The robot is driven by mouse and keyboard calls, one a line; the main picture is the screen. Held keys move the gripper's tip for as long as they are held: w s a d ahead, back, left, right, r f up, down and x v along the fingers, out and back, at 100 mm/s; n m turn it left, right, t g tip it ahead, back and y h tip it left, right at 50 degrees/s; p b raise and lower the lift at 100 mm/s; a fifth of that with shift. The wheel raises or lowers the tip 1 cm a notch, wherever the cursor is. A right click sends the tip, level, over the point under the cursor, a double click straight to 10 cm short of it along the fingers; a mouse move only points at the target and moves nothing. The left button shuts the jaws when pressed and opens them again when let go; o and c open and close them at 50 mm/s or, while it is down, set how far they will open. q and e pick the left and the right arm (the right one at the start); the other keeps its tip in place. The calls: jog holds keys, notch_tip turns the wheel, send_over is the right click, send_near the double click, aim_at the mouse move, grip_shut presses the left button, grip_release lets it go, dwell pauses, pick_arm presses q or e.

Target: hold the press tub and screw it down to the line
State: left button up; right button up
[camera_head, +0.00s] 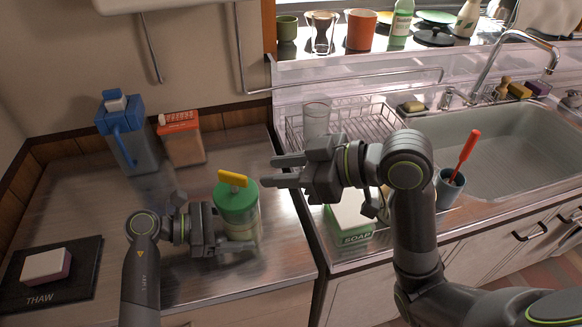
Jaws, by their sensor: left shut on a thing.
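The press tub (243,224) stands on the steel counter, with a clear body, a green lid (236,195) and a yellow handle (233,178) on top. My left gripper (238,232) is shut on the tub's body from the left and front, low on its side. My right gripper (275,171) is to the right of the lid, at about the height of the yellow handle in the picture. Its two fingers point left, are spread apart and hold nothing. The line on the tub cannot be made out.
A blue-lidded pitcher (132,147) and an orange-topped box (181,140) stand behind left. A black THAW mat (84,253) bears a pink-and-white block (47,265). A dish rack (372,123), soap box (350,222) and blue cup (449,190) are right, by the sink (500,140).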

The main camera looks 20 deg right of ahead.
jog(key=shift+v, duration=0.85)
